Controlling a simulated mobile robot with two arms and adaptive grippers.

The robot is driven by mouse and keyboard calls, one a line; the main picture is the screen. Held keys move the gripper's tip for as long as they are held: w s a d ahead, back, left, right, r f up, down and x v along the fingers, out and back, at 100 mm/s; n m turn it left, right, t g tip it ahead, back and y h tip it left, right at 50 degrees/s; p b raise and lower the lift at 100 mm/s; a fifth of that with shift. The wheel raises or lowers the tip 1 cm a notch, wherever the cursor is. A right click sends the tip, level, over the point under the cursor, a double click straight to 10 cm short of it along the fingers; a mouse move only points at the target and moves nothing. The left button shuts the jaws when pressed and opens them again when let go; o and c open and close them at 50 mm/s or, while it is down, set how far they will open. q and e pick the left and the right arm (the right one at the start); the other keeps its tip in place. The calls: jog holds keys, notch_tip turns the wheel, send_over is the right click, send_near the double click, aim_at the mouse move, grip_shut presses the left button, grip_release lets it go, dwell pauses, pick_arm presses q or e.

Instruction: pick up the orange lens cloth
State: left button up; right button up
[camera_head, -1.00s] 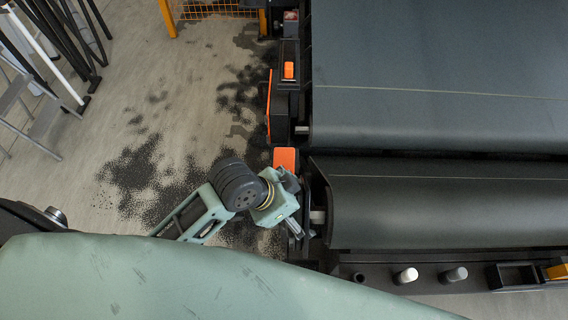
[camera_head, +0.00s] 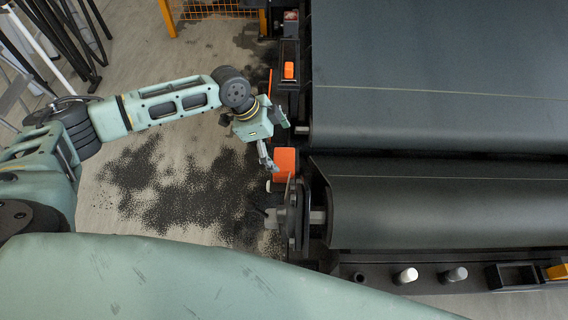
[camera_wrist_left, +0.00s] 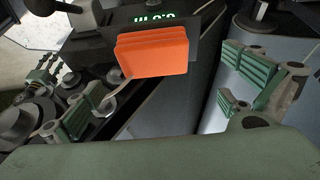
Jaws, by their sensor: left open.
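The orange lens cloth (camera_head: 285,160) looks like a folded orange block at the left end of the dark rollers, on the machine's edge. In the left wrist view, the cloth (camera_wrist_left: 152,50) shows large in the upper middle, below a green-lit display. My left gripper (camera_head: 277,140) is just up and left of the cloth in the head view, with its fingers spread. In the left wrist view, the spread fingers (camera_wrist_left: 165,95) stand to the left and right of the cloth, with nothing held between them. Whether any finger touches the cloth is unclear. My right gripper is out of view.
A large dark belt (camera_head: 440,75) and a lower roller (camera_head: 430,205) fill the right side. Another orange part (camera_head: 289,70) sits farther up the machine edge. Dark granules (camera_head: 190,195) cover the floor at left. Black and white poles (camera_head: 60,40) stand at upper left.

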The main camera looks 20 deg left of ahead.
aim_at(284, 161)
pick_arm(q)
jog(key=x, duration=0.4)
jog(key=p+x, duration=0.1)
jog(key=x, duration=0.1)
jog(key=shift+s+d+f, duration=0.15)
jog(key=shift+s+f, duration=0.05)
jog(key=shift+s, duration=0.15)
jog(key=shift+c, duration=0.4)
jog(key=c, duration=1.1)
jog(key=shift+r, duration=0.1)
jog(key=shift+c, duration=0.2)
notch_tip(284, 161, up, 10)
jog(key=shift+f+b, duration=0.1)
jog(key=shift+b, duration=0.2)
